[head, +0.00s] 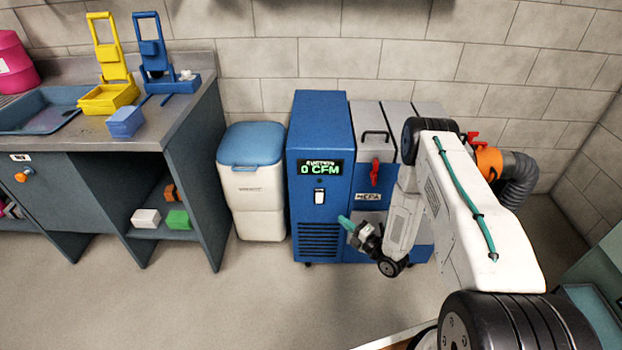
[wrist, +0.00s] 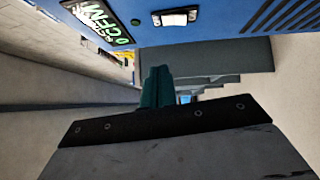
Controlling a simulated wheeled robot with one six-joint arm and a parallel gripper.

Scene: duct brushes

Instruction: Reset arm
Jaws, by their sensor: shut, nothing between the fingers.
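My gripper (head: 346,223) has teal fingers and sits in front of the blue machine (head: 318,130), to the right of the white bin. The fingers are together with nothing between them. In the wrist view the shut teal fingers (wrist: 156,88) point at open space below the machine's display and rocker switch. My white arm reaches in from the lower right of the head view and bends down to the gripper.
The machine's display (head: 320,168) reads 0 CFM, with a white switch (head: 319,197) below. A red handle (head: 375,172) is on the HEPA unit. A white bin with blue lid (head: 252,145) stands left. The counter (head: 150,130) holds yellow (head: 108,95) and blue (head: 180,84) devices. Floor at left is clear.

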